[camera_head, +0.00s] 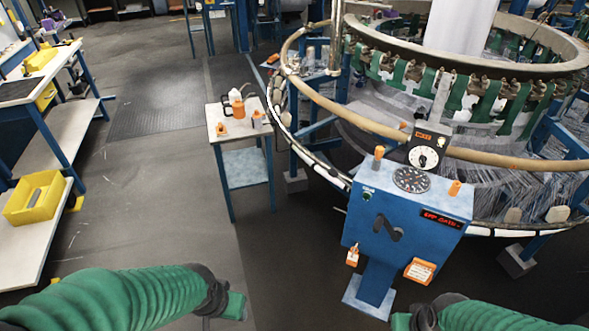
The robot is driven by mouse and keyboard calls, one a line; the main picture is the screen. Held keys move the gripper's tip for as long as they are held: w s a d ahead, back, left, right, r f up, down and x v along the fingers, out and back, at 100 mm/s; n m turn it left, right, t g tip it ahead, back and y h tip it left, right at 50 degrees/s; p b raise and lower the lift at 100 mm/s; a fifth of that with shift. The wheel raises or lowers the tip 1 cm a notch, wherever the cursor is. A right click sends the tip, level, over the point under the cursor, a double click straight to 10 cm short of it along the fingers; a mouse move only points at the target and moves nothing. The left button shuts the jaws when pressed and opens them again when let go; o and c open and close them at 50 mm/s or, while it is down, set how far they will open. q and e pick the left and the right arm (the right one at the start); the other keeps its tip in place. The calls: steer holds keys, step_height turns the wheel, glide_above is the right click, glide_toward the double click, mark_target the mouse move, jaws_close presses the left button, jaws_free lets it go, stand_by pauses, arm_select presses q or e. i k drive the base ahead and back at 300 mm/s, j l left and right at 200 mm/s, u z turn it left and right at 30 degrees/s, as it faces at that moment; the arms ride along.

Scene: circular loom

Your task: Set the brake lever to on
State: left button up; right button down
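A blue control console (412,205) stands on a pedestal in front of the circular loom, right of centre. An orange-tipped upright handle (378,157) is at its top left, and an orange knob (454,188) is at its top right. I cannot tell which of them is the brake lever, nor read its setting. My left gripper (236,306) is low in the picture, left of the console and apart from it. My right gripper (402,322) is at the bottom edge, below the console and partly cut off. Neither gripper's fingers show clearly enough to tell open from shut.
The circular loom (400,127) fills the upper right behind the console. A small table (247,133) with orange items and a bottle stands left of the console. A workbench with a yellow bin (36,198) is at far left. The floor (150,215) between them is clear.

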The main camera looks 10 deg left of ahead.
mark_target(333, 173)
steer(key=i+j+u, duration=0.35)
steer(key=i+u, duration=0.35)
steer(key=k+j, duration=0.05)
